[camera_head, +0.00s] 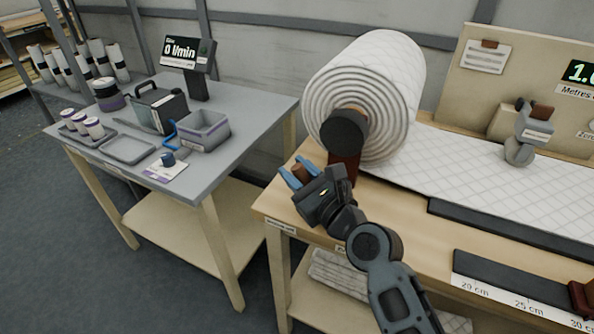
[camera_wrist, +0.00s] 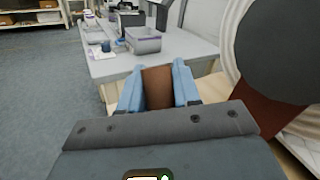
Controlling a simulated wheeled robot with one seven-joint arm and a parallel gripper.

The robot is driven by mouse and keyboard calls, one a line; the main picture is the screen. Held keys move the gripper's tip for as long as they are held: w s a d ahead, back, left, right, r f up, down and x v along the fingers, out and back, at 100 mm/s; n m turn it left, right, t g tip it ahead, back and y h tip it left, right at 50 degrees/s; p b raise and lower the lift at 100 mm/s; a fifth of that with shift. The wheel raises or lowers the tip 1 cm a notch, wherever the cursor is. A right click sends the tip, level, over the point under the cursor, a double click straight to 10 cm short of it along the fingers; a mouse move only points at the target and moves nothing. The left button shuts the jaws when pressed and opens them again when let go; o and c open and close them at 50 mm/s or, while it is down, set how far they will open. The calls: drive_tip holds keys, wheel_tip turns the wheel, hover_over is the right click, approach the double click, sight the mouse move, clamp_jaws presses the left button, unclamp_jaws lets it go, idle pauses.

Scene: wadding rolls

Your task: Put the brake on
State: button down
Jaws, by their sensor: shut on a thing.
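My gripper (camera_head: 297,173) is at the left front of the wadding roll, with its blue fingers shut on a brown block-like handle (camera_head: 301,170). In the wrist view the brown handle (camera_wrist: 158,88) sits between the two blue fingers (camera_wrist: 158,90). I take this handle to be the brake lever; how it joins the roll stand is hidden behind my gripper. The white quilted wadding roll (camera_head: 385,75) hangs on a dark round hub (camera_head: 344,131), held by a dark red-brown bracket (camera_head: 343,167). The hub (camera_wrist: 290,45) also shows large at the right of the wrist view.
The wadding sheet (camera_head: 460,165) runs right across the wooden bench (camera_head: 400,200), past a grey metering device (camera_head: 530,130). A dark ruler bar (camera_head: 510,285) lies at the front. A grey side table (camera_head: 240,110) with a bin (camera_head: 204,130) stands left, across a gap.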

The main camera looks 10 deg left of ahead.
drive_tip(key=shift+d+f+b, duration=0.1)
drive_tip(key=shift+b, duration=0.55)
drive_tip(key=shift+s+d+m+t+y+b, duration=0.15)
drive_tip(key=shift+d+m+t+y+b, duration=0.2)
drive_tip(key=shift+b, duration=0.8)
drive_tip(key=b, duration=0.2)
drive_tip(key=d+m+t+b, duration=0.1)
drive_tip(key=b, duration=0.1)
drive_tip(key=shift+s+r+y+b, duration=0.2)
drive_tip(key=shift+y+b, duration=0.05)
drive_tip(key=shift+b, duration=0.15)
drive_tip(key=d+m+t+b, duration=0.1)
drive_tip(key=b, duration=0.3)
drive_tip(key=s+d+r+m+t+b, duration=0.1)
drive_tip(key=t+b, duration=0.1)
drive_tip(key=b, duration=0.2)
drive_tip(key=d+m+t+b, duration=0.1)
drive_tip(key=b, duration=0.3)
drive_tip(key=shift+s+d+r+m+t+y, duration=0.15)
drive_tip(key=shift+d+r+m+t+y, duration=0.15)
drive_tip(key=shift+r+y, duration=0.1)
drive_tip(key=shift+d+r+b, duration=0.1)
drive_tip(key=shift+b, duration=0.2)
drive_tip(key=c, duration=0.9)
unclamp_jaws()
